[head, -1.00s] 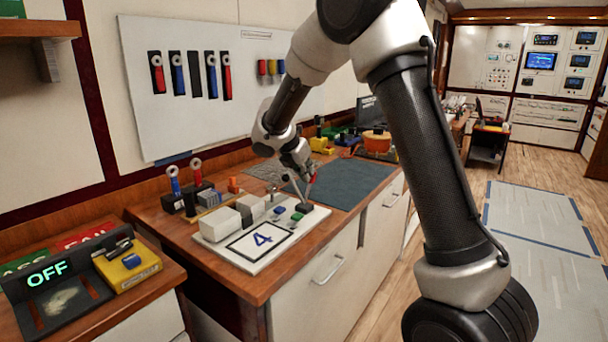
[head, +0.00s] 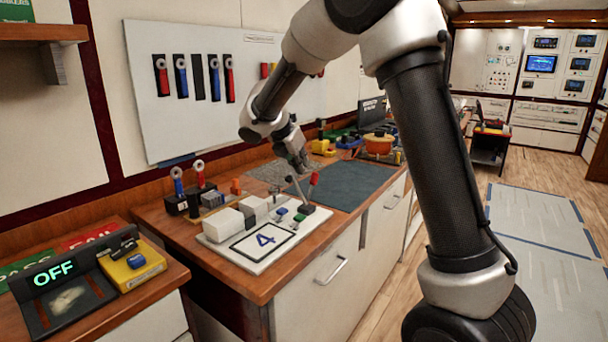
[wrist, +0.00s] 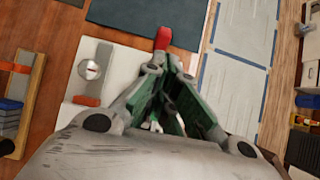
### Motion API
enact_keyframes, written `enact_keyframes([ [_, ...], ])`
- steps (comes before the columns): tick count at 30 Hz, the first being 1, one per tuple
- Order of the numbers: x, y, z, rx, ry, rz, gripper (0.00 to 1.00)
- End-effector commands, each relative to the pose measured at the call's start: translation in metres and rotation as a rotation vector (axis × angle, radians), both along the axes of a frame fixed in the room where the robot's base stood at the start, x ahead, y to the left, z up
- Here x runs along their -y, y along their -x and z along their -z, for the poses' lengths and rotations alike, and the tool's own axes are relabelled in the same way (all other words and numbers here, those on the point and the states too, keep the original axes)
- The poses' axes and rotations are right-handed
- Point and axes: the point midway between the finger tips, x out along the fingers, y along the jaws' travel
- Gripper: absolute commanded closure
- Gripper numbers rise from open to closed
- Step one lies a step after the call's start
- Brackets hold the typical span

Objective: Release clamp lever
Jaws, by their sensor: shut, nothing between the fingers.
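The clamp lever (head: 314,179) has a red grip and rises, tilted, from a dark block at the right end of a white board (head: 246,258) marked 4. In the wrist view the red grip (wrist: 163,38) shows just beyond my fingertips (wrist: 166,68). The lever's lower part is hidden there behind my fingers.
White blocks (head: 228,223) and small green and blue parts sit on the board. Red and blue handled tools (head: 178,182) stand at the back left. A dark mat (head: 350,185) lies clear to the right. An OFF display box (head: 55,273) is at the far left.

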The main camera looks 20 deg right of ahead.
Motion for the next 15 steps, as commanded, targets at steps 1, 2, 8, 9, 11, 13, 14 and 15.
enact_keyframes([
  [1,-0.003,0.001,-0.012,0.004,0.000,0.000,1.00],
  [2,-0.004,0.002,-0.018,0.004,-0.001,0.000,1.00],
  [8,-0.012,0.008,-0.053,0.001,0.001,0.000,1.00],
  [9,-0.013,0.009,-0.057,0.001,0.000,-0.001,1.00],
  [11,-0.014,0.010,-0.063,-0.001,0.000,0.001,1.00],
  [13,-0.014,0.011,-0.067,-0.001,0.000,0.001,1.00],
  [14,-0.015,0.011,-0.068,-0.001,0.000,0.001,1.00],
  [15,-0.015,0.011,-0.069,-0.001,0.000,0.001,1.00],
])
